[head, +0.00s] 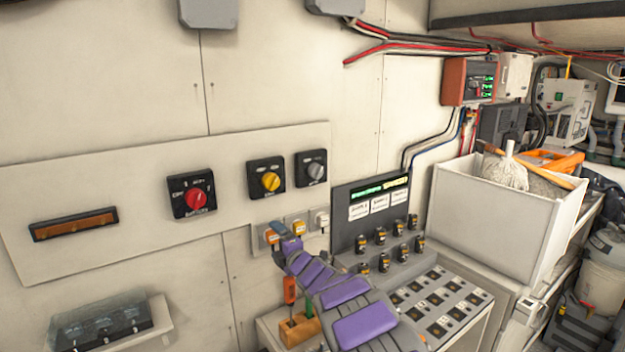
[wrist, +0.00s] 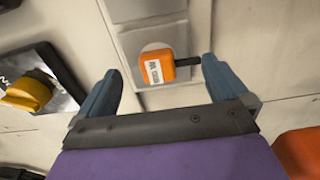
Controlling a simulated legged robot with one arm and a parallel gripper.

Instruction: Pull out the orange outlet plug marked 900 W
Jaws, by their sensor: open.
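Two orange plugs, a left one (head: 271,237) and a middle one (head: 298,227), sit in a row of wall outlets in the head view, with a white plug (head: 322,219) to their right. In the wrist view an orange plug (wrist: 160,68) with a white label and a dark cord sits in an outlet plate; its label is too small to read. My gripper (wrist: 162,70) is open, with one blue-grey finger on each side of this plug and gaps showing. In the head view my purple gripper (head: 290,244) is just below the orange plugs. I cannot tell which one it faces.
A red knob (head: 195,198), a yellow knob (head: 271,181) and a grey knob (head: 316,171) are on the wall panel. A sloped console (head: 440,305) stands right of my arm. An orange-handled tool (head: 289,290) stands upright close below my gripper. A white bin (head: 480,215) is farther right.

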